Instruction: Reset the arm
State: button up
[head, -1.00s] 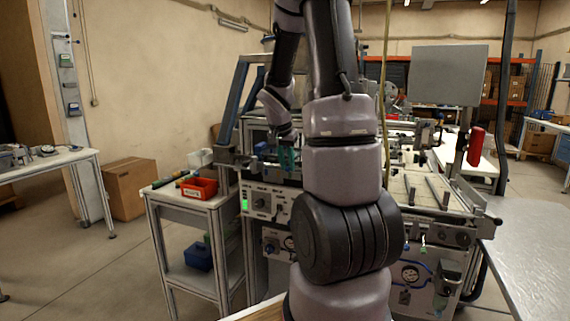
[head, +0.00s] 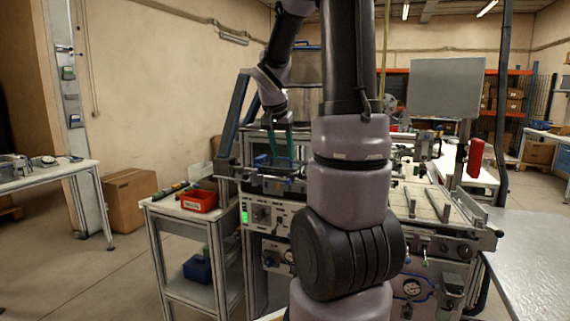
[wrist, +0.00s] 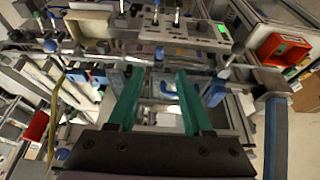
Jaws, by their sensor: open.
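My gripper (head: 285,146) is in the head view left of my arm's lower links, in front of the upper part of the machine (head: 262,212). Its two green fingers are parted. In the wrist view my gripper (wrist: 157,88) shows both green fingers pointing at the machine, with a clear gap and nothing held between them. Blue and metal machine parts lie beyond the fingertips. My arm hides the middle of the machine in the head view.
A red bin (head: 199,201) sits on a small cart (head: 180,216) left of the machine. A cardboard box (head: 130,193) stands on the floor by the wall. A grey panel (head: 445,88) and a red cylinder (head: 475,158) rise at the right. A metal table (head: 535,255) is at lower right.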

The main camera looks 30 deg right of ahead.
jog(key=shift+s+a+r, duration=0.15)
jog(key=shift+a+r, duration=0.05)
jog(key=shift+r, duration=0.25)
jog(key=s+a+r+n+t+y, duration=0.2)
jog(key=s+a+r+n+y, duration=0.1)
jog(key=s+a, duration=0.5)
jog(key=s+a+r+n+t+y, duration=0.2)
jog(key=s+a+r, duration=0.3)
jog(key=s+a, duration=0.4)
jog(key=shift+s+a+r+n+y, duration=0.3)
jog(key=shift+a+n+y, duration=0.1)
jog(key=shift+n, duration=0.3)
dwell(2.5)
